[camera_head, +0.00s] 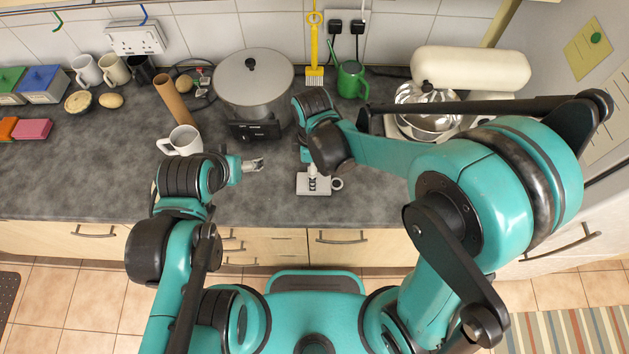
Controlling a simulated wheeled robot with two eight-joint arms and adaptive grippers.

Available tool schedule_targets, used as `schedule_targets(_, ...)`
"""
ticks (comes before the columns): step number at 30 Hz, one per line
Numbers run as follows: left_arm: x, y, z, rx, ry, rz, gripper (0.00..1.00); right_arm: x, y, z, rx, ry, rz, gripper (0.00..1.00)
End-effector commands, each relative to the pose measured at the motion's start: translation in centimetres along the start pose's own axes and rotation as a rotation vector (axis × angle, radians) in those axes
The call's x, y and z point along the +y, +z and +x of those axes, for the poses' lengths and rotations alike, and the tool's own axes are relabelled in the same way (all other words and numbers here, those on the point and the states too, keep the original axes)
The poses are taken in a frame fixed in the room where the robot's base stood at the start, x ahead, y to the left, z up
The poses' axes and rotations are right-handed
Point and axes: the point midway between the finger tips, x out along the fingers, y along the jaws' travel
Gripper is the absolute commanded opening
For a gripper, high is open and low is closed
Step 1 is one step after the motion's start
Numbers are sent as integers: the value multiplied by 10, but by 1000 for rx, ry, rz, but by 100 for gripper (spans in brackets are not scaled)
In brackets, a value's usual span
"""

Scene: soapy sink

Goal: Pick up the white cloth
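I see no thing that is clearly a white cloth. A small white, roughly rectangular thing (302,186) with a ring-like handle on its right lies near the counter's front edge; it looks like a mug on its side, but I cannot be sure. My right gripper (312,182) points down over it and hides its middle; whether it touches or grips it is unclear. My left gripper (257,164) is left of that thing, over bare counter, and appears to hold nothing. Its finger gap is too small to judge.
A large lidded pot (254,85) stands behind my grippers, with a dark box (254,131) before it. A white mug (184,140) and a cardboard tube (172,98) are to the left. A green watering can (351,80) and a mixer (465,70) stand right. The front counter is mostly clear.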

Motion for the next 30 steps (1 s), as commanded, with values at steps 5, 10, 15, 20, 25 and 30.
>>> schedule_targets(5, 0, 5, 7, 0, 0, 0, 77, -1, 2, 24, 1, 1, 3, 81)
schedule_targets(10, 0, 10, 15, 0, 0, 0, 77, -2, 4, 51, 1, 2, 4, 81)
schedule_targets(15, 0, 12, 17, 0, 0, 0, 77, -2, 4, 64, 1, 2, 4, 81)
schedule_targets(20, 0, 12, 16, 0, 0, 0, 77, -2, 4, 63, 1, 2, 5, 81)
schedule_targets(25, 0, 11, 16, 0, 0, 0, 77, -2, 4, 63, 1, 2, 5, 49)
schedule_targets(30, 0, 12, 16, 0, 0, 0, 77, -2, 4, 63, 1, 2, 5, 32)
